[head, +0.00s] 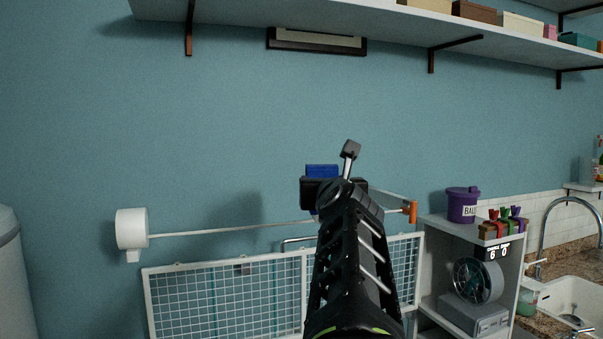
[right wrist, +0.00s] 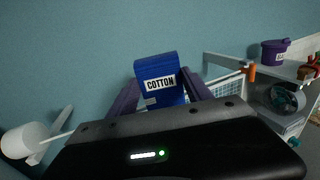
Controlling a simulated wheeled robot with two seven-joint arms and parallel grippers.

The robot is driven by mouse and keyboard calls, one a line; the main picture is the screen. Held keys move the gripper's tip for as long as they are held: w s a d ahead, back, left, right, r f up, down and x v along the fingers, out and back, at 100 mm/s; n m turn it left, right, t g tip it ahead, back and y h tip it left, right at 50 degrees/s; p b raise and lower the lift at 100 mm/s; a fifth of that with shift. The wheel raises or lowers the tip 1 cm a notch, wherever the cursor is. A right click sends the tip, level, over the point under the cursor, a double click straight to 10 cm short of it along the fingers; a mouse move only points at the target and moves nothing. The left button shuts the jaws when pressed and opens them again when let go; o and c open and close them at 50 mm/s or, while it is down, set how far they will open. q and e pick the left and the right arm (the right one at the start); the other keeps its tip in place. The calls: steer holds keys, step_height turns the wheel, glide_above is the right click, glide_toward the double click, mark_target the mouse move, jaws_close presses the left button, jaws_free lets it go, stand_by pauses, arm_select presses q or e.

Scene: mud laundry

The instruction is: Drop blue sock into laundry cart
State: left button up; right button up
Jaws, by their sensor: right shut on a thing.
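The blue sock shows as a blue block-like item (right wrist: 160,72) with a white "COTTON" label in the right wrist view. It stands between the two purple fingers of my right gripper (right wrist: 163,95), which is shut on it. In the head view only a small blue part (head: 321,170) shows above the black body of my right gripper (head: 333,192), in front of the blue wall. The fingers are hidden there. My left gripper is not in view. No laundry cart can be made out in either view.
A white wire-grid rack (head: 205,305) is below my right gripper, with a line running from a white reel (head: 131,229). A shelf unit (head: 440,240) at right bears a purple tub (head: 462,205). A long wall shelf (head: 330,18) is above. A sink (head: 575,305) is at far right.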

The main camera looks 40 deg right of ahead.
steer(key=d+f+m+g+h, duration=0.2)
steer(key=d+f, duration=0.7)
steer(key=f, duration=0.6)
steer(key=w+a+f+n+t+y+b, duration=0.1)
steer(key=w+f, duration=0.2)
steer(key=f, duration=0.5)
steer(key=w+a+f, duration=0.2)
steer(key=w+f, duration=0.1)
steer(key=f, duration=0.5)
steer(key=w+a+f+n+t+y+b, duration=0.1)
steer(key=w+a+f+n+t+y, duration=0.3)
steer(key=a+f, duration=1.05)
arm_select(q)
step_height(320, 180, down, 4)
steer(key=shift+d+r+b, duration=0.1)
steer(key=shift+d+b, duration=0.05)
steer(key=shift+b, duration=0.9)
arm_select(e)
steer(key=a+f+n+y, duration=0.2)
steer(key=a+f+y, duration=0.1)
steer(key=a, duration=0.8)
steer(key=s+a+f+n+y, duration=0.1)
steer(key=a+f+y, duration=0.3)
steer(key=a, duration=0.8)
steer(key=shift+a+f+n+y, duration=0.2)
steer(key=shift+f+n+y, duration=0.1)
steer(key=shift+f+n, duration=0.3)
